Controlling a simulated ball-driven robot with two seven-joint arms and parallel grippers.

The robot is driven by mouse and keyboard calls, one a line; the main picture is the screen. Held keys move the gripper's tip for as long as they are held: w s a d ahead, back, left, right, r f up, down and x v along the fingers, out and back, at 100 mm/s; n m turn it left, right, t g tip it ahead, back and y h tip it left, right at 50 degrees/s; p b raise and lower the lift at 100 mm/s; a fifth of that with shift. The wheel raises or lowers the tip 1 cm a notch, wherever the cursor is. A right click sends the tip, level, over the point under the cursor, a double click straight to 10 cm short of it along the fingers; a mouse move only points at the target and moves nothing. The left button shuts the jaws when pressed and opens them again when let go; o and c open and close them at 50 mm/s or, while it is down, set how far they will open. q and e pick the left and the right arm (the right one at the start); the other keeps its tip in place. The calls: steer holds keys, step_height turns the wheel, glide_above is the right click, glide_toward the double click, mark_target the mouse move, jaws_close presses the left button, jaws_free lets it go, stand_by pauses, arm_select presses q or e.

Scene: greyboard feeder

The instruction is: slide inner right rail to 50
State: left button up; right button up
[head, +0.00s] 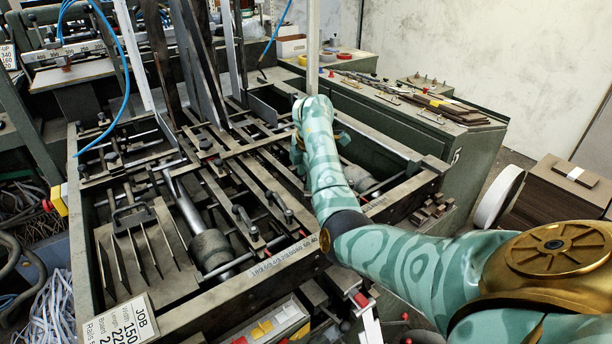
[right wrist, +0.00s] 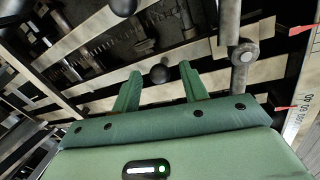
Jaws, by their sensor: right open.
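My right gripper (right wrist: 160,82) is open in the right wrist view, its two green fingers apart. A round black knob (right wrist: 160,73) shows between the fingertips; I cannot tell whether they touch it. In the head view my right arm reaches over the feeder's right side and hides most of that gripper. Long metal rails (head: 262,180) run across the feeder bed, with black knobbed clamps (head: 271,196) on them. I cannot tell which is the inner right rail.
A JOB card (head: 125,320) stands at the front left. A dark cylinder (head: 210,250) and a finned plate (head: 140,245) lie left of the rails. Upright metal plates (head: 205,60) rise at the back. A cabinet (head: 440,130) stands along the right.

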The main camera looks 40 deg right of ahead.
steer(key=shift+c, duration=0.3)
jaws_close()
steer(key=shift+a, duration=0.6)
steer(key=shift+o, duration=0.3)
jaws_free()
steer(key=shift+d, duration=0.1)
step_height(320, 180, up, 16)
steer(key=s+a+p, duration=0.1)
steer(key=s+p, duration=0.2)
steer(key=p, duration=0.5)
